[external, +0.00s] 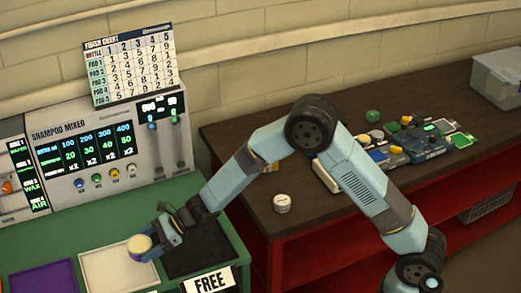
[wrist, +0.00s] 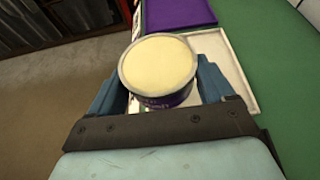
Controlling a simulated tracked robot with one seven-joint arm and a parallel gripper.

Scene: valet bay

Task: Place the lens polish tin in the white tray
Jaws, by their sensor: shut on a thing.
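A round tin with a cream lid (external: 138,244) and a dark purple side is between the fingers of my gripper (external: 150,241). The tin (wrist: 158,66) also shows in the wrist view, its lid facing the camera, with my gripper (wrist: 163,88) shut on its sides. The label is too small to read. The white tray (external: 104,266) lies on the green counter, and the tin appears over its right part. In the wrist view the white tray (wrist: 240,84) shows behind and to the right of the tin, partly hidden. The gap between tin and tray is hard to judge.
A purple tray (external: 42,278) lies left of the white one, and a black tray (external: 198,262) right of it, behind a FREE sign (external: 208,282). The shampoo mixer (external: 100,150) stands behind. A small white tin (external: 282,203) and several parts sit on the brown bench (external: 240,130).

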